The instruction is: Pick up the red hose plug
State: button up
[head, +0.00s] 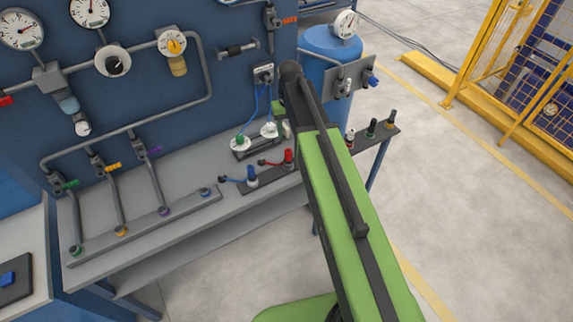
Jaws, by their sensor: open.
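The red hose plug (288,156) shows in the head view on a dark strip along the bench's front edge, just left of my green arm. A small red and dark piece (265,162) lies beside it to the left, and I cannot tell whether the two are joined. My arm rises from the bottom of the view to a dark joint at the bench, passing close to the right of the red plug. My gripper is hidden behind the arm, so its place relative to the plug cannot be seen.
A blue plug (251,175) stands left of the red one. Several dark fittings (371,128) stand on the strip right of my arm. Pipes and gauges cover the blue panel (140,90). A blue tank (328,45) stands behind. The floor (470,200) at right is clear.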

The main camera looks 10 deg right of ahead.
aim_at(288, 150)
notch_tip(288, 150, down, 7)
jog(key=b, duration=0.5)
jog(key=f+b, duration=0.1)
jog(key=b, duration=0.1)
jog(key=f+b, duration=0.1)
jog(key=f, duration=0.1)
jog(key=f+b, duration=0.2)
jog(key=shift+s+a+f+b, duration=0.15)
jog(key=shift+s+b, duration=0.15)
jog(key=shift+s, duration=0.05)
jog(key=shift+r, duration=0.2)
jog(key=shift+c, duration=0.4)
grip_shut()
